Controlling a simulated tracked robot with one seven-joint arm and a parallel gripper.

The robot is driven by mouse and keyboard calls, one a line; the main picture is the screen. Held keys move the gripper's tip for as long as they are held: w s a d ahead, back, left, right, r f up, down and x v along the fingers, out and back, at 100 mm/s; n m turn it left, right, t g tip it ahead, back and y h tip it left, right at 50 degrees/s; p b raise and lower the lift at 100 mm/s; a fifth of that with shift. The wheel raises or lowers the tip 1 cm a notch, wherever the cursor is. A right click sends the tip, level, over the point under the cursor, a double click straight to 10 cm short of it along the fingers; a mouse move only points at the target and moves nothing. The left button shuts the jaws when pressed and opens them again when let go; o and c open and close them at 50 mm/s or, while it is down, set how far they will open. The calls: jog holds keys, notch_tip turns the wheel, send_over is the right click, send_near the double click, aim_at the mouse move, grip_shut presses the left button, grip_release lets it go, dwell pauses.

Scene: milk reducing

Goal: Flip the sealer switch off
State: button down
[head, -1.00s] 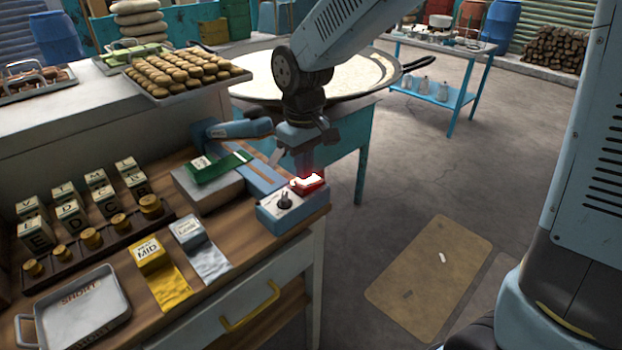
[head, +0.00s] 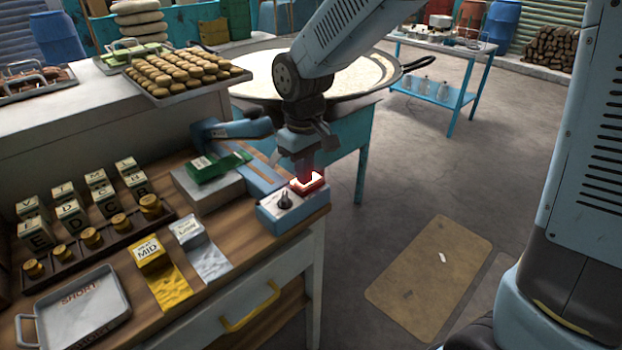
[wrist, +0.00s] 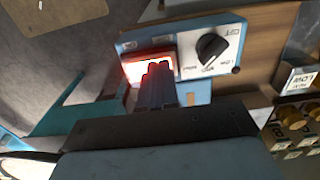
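The sealer's blue control box (head: 285,215) stands at the right edge of the wooden counter, and also shows in the wrist view (wrist: 190,90). Its red rocker switch (head: 314,183) glows brightly, also in the wrist view (wrist: 135,66). A black knob (head: 284,200) sits beside the switch; it shows in the wrist view too (wrist: 211,48). My gripper (head: 302,176) points down over the switch with its fingers together and nothing held. In the wrist view the fingertips (wrist: 158,68) overlap the switch's knob-side part and hide it. I cannot tell whether they touch it.
The blue sealer arm (head: 235,129) and a green-topped block (head: 215,168) lie just behind the box. Yellow (head: 165,282) and silver (head: 205,255) pouches, letter blocks and a metal tray (head: 80,310) fill the counter to the left. Floor to the right is open.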

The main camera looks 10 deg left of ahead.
jog(key=shift+r, duration=3.45)
jog(key=s+d+r+m+t, duration=0.2)
jog(key=s+d+m, duration=0.1)
jog(key=d, duration=0.7)
jog(key=s+d+r+m+t, duration=0.1)
jog(key=s+d+r+m, duration=0.2)
jog(key=d, duration=0.7)
jog(key=s+d+r+m+t, duration=0.2)
jog(key=s+d+r+m, duration=0.1)
jog(key=d, duration=0.8)
jog(key=shift+s+r+m+t, duration=0.3)
jog(key=shift+s+m, duration=0.2)
jog(key=shift+s, duration=0.35)
